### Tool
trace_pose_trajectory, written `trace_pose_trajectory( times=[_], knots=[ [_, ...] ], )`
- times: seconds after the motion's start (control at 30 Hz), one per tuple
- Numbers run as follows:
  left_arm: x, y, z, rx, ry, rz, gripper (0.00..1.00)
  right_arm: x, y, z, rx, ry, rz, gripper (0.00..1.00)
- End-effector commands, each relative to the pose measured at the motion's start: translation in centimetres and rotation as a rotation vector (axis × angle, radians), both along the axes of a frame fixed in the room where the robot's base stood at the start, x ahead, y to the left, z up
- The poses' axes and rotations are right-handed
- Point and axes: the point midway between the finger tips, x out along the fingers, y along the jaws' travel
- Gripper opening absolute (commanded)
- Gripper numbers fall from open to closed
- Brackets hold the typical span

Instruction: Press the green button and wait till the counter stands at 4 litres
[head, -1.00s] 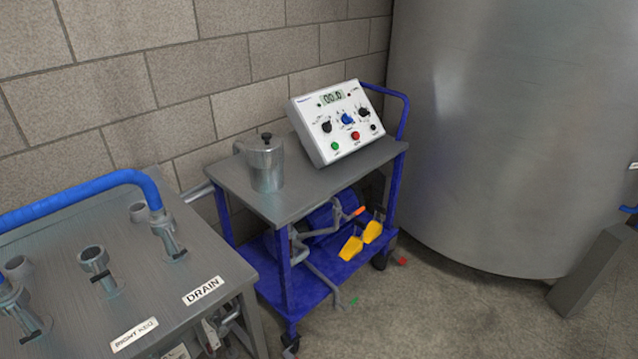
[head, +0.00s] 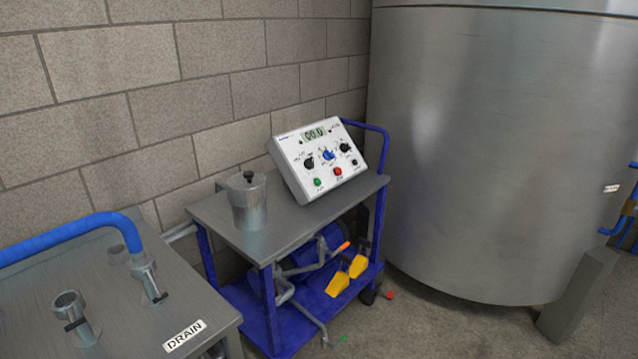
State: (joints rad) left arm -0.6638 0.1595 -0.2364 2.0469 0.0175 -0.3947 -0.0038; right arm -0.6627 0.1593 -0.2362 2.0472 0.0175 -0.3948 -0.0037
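The white control box (head: 318,160) stands tilted on the grey top of a blue trolley. Its counter display (head: 314,134) appears to read 00.0. The green button (head: 318,182) is at the lower left of its face, and a red button (head: 338,171) is to the right of it. A blue knob (head: 328,155) sits between two black knobs. Neither of my grippers is in view, and nothing touches the box.
A steel jug (head: 249,203) stands on the trolley top (head: 283,231), left of the box. A steel table marked DRAIN (head: 184,335) with a blue hose (head: 70,238) is at lower left. A large steel tank (head: 490,150) fills the right. Floor is open in front of the trolley.

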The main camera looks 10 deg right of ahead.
Motion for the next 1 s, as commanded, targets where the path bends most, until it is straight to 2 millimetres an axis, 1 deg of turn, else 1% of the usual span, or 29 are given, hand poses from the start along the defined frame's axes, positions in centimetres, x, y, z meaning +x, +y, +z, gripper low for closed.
trace_pose_trajectory(
  times=[0.03,0.23,0.67,1.0],
  knots=[
    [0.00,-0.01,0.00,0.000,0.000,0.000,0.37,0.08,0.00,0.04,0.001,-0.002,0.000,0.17],
    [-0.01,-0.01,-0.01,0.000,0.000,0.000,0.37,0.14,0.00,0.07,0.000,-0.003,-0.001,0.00],
    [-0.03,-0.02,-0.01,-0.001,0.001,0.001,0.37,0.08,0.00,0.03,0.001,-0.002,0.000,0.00],
    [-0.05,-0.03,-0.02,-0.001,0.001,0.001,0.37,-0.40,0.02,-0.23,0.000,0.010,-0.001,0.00]
  ],
)
